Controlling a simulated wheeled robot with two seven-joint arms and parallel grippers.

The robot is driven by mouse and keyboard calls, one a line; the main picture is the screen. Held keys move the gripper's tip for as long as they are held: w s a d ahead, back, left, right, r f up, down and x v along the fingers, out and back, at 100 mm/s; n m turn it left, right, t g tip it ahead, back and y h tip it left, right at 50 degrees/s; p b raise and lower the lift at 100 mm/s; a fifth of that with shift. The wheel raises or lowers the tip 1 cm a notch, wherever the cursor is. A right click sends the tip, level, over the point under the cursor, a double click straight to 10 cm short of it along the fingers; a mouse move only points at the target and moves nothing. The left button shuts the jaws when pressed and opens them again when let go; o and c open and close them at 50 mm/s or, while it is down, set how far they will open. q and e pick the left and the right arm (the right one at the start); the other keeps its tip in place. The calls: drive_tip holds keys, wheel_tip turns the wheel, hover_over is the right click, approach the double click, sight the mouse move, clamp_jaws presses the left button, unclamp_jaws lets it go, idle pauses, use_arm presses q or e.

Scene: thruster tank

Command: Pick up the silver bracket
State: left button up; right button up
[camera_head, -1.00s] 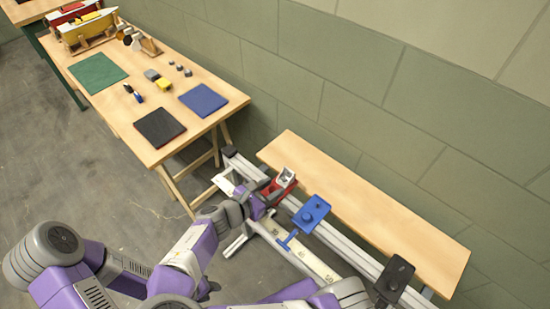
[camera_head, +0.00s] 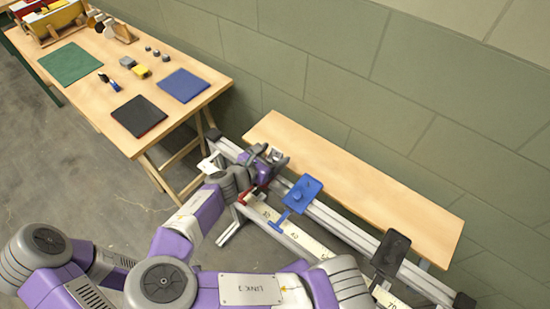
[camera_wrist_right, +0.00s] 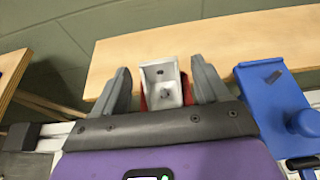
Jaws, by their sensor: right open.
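The silver bracket (camera_wrist_right: 163,84) shows in the right wrist view as a small light-grey angled piece with a hole in its upright plate. It sits on a red holder (camera_wrist_right: 186,92), which is mostly hidden behind it and my gripper. My right gripper (camera_wrist_right: 164,80) is open, with one dark finger on each side of the bracket and visible gaps between. In the head view, my right gripper (camera_head: 269,157) is at the red holder on the rail, and the bracket is largely hidden by the fingers. My left gripper does not show.
A blue holder (camera_head: 301,193) stands on the metal rail (camera_head: 337,221), close right of my gripper. A black holder (camera_head: 391,252) is farther right. A wooden shelf (camera_head: 365,190) runs behind the rail against the wall. A workbench (camera_head: 195,110) with coloured mats stands at upper left.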

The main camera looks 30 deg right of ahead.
drive_tip(key=shift+c, duration=0.3)
drive_tip(key=c, duration=1.1)
